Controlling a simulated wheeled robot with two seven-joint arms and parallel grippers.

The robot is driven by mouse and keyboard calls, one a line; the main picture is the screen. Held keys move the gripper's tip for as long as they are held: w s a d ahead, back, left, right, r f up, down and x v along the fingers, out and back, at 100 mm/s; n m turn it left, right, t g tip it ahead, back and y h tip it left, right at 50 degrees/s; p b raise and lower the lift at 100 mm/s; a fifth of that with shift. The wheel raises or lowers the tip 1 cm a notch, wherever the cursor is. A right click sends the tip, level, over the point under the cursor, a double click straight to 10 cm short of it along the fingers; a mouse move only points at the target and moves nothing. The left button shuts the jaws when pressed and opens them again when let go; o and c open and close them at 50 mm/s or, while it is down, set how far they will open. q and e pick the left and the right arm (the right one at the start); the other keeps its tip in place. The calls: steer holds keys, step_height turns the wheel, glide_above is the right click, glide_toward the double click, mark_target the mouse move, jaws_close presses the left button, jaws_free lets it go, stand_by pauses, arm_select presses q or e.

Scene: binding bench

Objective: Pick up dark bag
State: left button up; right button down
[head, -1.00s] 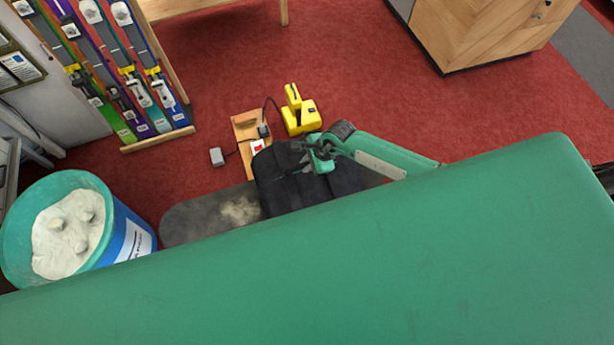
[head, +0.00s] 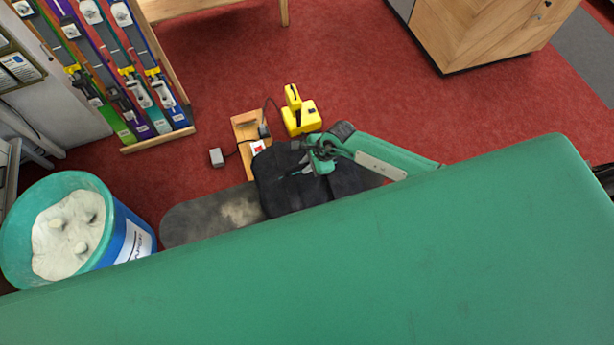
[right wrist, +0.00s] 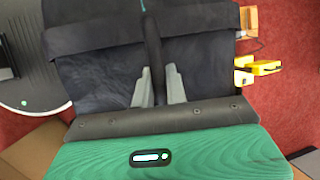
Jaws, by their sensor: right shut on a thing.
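The dark bag (head: 340,182) lies over the dark grey mat, just beyond the edge of my green body. It fills much of the right wrist view (right wrist: 95,80), where a dark strap or handle (right wrist: 152,40) runs down its middle. My right gripper (head: 298,172) is over the bag in the head view. In the right wrist view its two grey fingers (right wrist: 158,85) are closed on the strap from either side. Whether the bag is clear of the surface under it cannot be told. My left gripper is not in view.
A grey mat (head: 195,220) lies left of the bag. A yellow device (head: 301,118) and a wooden board (head: 244,130) are behind it. A blue bin of pale powder (head: 125,235) stands at left, below a rack of skis (head: 125,70). Red carpet is free behind and to the right.

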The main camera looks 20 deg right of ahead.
steer(key=shift+w+r, duration=0.1)
steer(key=shift+r, duration=0.05)
step_height(320, 180, up, 44)
steer(key=p, duration=0.6)
stand_by(1.2)
